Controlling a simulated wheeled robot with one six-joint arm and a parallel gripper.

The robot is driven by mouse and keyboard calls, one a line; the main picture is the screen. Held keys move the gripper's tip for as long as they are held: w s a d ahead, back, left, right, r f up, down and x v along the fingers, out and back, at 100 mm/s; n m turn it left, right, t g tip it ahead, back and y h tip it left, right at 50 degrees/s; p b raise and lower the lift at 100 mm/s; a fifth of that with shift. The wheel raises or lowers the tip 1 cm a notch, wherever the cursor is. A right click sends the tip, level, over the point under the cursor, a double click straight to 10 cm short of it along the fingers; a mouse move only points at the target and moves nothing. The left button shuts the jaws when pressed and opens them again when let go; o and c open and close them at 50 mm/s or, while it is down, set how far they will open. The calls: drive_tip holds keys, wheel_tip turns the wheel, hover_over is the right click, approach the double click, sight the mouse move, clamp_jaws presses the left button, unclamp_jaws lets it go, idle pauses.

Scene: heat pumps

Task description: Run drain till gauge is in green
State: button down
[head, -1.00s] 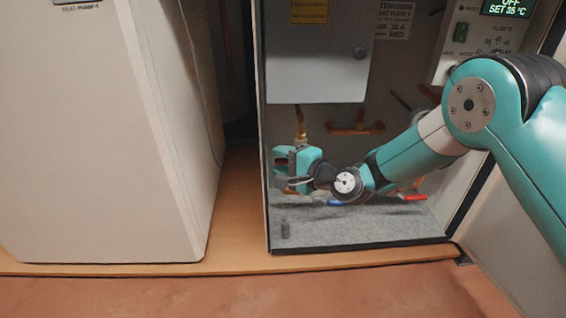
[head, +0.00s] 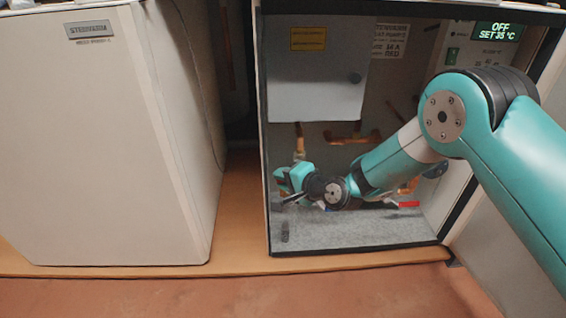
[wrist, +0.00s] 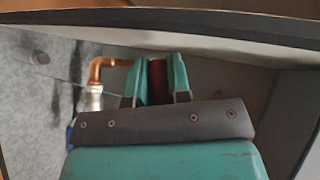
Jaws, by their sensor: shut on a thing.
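My gripper (head: 283,184) is low at the left inside of the open heat pump cabinet. In the wrist view its two teal fingers (wrist: 156,82) are closed on a reddish-brown part (wrist: 157,88). I cannot tell whether this is the drain handle. A copper elbow pipe (wrist: 97,68) with a silver fitting shows just left of the fingers. A red lever handle (head: 408,204) is low at the right of the cabinet, partly behind my arm. I cannot make out a gauge in any view.
The cabinet holds a grey box (head: 315,75) and copper pipes (head: 352,138). A small dark object (head: 285,232) stands on the cabinet floor. A closed white unit (head: 85,150) stands to the left.

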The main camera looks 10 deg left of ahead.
drive_tip(key=h+p, duration=0.1)
drive_tip(key=n+h+p, duration=0.1)
drive_tip(key=p, duration=0.1)
drive_tip(key=shift+d+f, duration=0.2)
drive_tip(key=shift+f, duration=0.1)
drive_tip(key=shift+w+d+f+n+h+p, duration=0.15)
drive_tip(key=shift+f+n+h+p, duration=0.25)
drive_tip(key=shift+h+p, duration=0.3)
drive_tip(key=shift+f, duration=0.1)
drive_tip(key=c, duration=1.1)
unclamp_jaws()
drive_tip(key=p+v, duration=0.6)
drive_tip(key=v, duration=1.1)
drive_tip(key=shift+d, duration=0.3)
